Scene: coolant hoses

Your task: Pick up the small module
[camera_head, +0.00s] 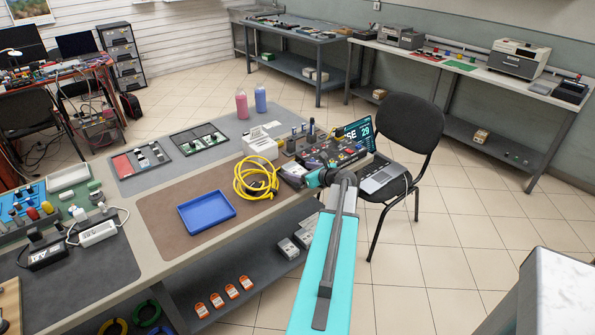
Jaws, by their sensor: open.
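My teal arm reaches from the bottom of the head view to the right part of the long table. My gripper (297,172) is at its far end, low over the tabletop, beside a coil of yellow hose (256,178). It is open; its fingertips are small and partly lost against the things behind them. I cannot tell for certain which thing is the small module. Small dark and coloured units (340,155) stand in a cluster just beyond my gripper, partly hidden by my arm. I see nothing held.
A blue tray (206,212) lies empty on a brown mat (160,212). A white box (260,145) stands behind the yellow hose. A display (358,133) and a black chair (398,135) are close to the table's right end. Orange-labelled items (217,299) sit on the lower shelf.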

